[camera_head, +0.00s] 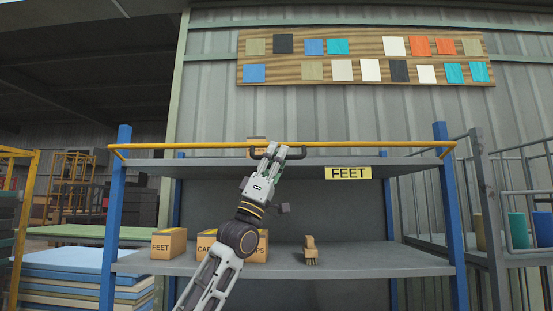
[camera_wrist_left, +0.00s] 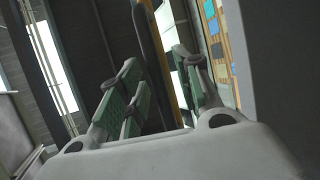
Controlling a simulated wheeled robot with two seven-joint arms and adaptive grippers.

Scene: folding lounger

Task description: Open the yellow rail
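The yellow rail (camera_head: 360,144) runs level across the front of the blue-posted shelf unit, just above its upper shelf. A black handle (camera_head: 300,153) hangs from the middle of the rail. My left gripper (camera_head: 277,150) is at this handle, with its fingers pointing up. In the left wrist view, the fingers of my left gripper (camera_wrist_left: 160,68) are spread apart. The dark handle bar (camera_wrist_left: 149,45) and the yellow rail (camera_wrist_left: 173,50) show in the gap between them. I cannot tell whether the fingers touch the handle. My right gripper is out of view.
The upper shelf (camera_head: 407,167) bears a FEET label (camera_head: 348,173), and a small box (camera_head: 257,142) sits behind the rail. Boxes (camera_head: 169,244) and a brush (camera_head: 310,250) stand on the lower shelf (camera_head: 380,258). A grey rack (camera_head: 487,200) stands close at the right.

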